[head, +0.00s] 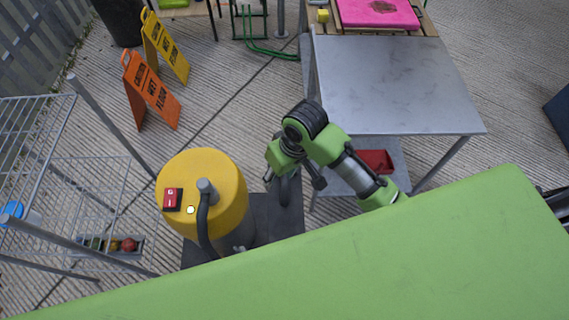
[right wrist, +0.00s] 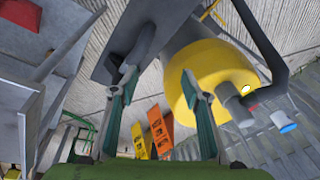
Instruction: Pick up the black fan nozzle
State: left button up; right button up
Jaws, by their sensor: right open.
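The black fan nozzle appears to be the dark curved piece (head: 285,189) on the dark base plate, right of the yellow fan body (head: 222,178). In the right wrist view this dark piece (right wrist: 128,72) is near the left fingertip and partly hidden by it. My right gripper (head: 294,174) is open above it, its fingers pointing down on either side. In the right wrist view the gripper (right wrist: 159,78) is empty between its fingertips, and the yellow body (right wrist: 210,70) sits behind the right finger. I cannot tell whether a finger touches the dark piece. My left gripper is not in view.
A black hose (head: 203,225) runs from the yellow body's top. A metal table (head: 400,80) stands right of the arm, with a red tray (head: 375,160) below. A wire rack (head: 80,175) stands left. Wet floor signs (head: 150,90) stand behind on open floor.

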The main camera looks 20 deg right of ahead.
jog(key=w+d+r, duration=0.1)
jog(key=w+r, duration=0.1)
jog(key=w, duration=0.1)
jog(key=w+d+r+g+h, duration=0.1)
jog(key=w+d+r, duration=0.1)
jog(key=w, duration=0.1)
jog(key=w+d+r+m+h, duration=0.1)
jog(key=w+r, duration=0.1)
jog(key=w, duration=0.1)
jog(key=shift+w+d, duration=0.2)
jog(key=shift+w, duration=0.1)
notch_tip(320, 180, down, 8)
jog(key=shift+f, duration=0.15)
jog(key=shift+s+a+f+p, duration=0.15)
jog(key=shift+f+p, duration=0.5)
jog(key=shift+f, duration=2)
jog(key=c, duration=1.1)
